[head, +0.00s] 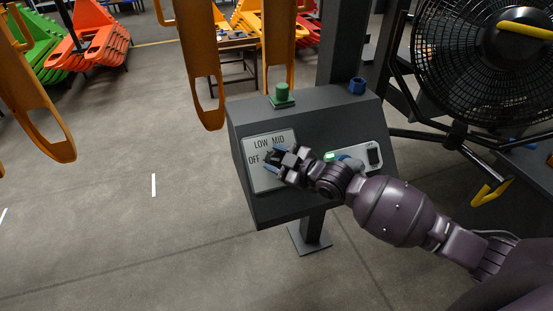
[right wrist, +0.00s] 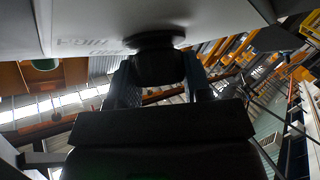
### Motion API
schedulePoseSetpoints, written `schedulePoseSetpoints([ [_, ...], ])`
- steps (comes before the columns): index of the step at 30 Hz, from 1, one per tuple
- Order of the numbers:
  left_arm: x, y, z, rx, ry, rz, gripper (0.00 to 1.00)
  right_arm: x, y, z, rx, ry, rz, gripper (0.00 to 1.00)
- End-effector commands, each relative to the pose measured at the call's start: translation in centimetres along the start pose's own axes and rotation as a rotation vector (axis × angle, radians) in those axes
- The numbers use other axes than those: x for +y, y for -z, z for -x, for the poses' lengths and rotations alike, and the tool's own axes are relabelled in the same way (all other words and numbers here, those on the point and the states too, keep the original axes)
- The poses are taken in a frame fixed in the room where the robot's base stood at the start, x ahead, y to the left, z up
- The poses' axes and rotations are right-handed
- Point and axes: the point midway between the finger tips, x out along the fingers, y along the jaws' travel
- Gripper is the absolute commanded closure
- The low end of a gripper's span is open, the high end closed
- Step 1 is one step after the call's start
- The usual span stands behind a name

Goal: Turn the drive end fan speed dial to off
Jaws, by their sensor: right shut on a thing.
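The fan speed dial (head: 270,157) sits on a light label plate (head: 262,180) on the left of the dark control box. OFF, LOW and MID show around it in the head view. My right gripper (head: 276,158) is shut on the dial and hides most of it. In the right wrist view the black dial (right wrist: 157,64) stands out from the plate between the two fingers (right wrist: 160,80), and the word HIGH (right wrist: 77,42) shows beside it. Where the dial points cannot be told. My left gripper is not in view.
The control box (head: 285,210) stands on a post. It carries a green button (head: 283,94), a blue knob (head: 357,86) and a second plate with a dark switch (head: 374,155). A black fan (head: 450,60) stands at the right.

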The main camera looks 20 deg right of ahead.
Motion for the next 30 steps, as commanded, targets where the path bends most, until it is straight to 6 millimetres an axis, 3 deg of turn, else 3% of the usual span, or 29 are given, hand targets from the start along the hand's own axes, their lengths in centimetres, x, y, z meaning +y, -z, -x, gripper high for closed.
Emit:
schedulePoseSetpoints([
  [27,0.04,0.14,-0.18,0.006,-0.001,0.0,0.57,-0.05,0.04,-0.02,0.001,0.094,0.094,0.79],
  [28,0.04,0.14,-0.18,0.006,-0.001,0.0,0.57,-0.05,0.04,-0.02,0.001,0.094,0.094,0.52],
  [30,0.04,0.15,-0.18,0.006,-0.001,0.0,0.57,-0.05,0.05,-0.02,0.001,0.094,0.094,0.41],
])
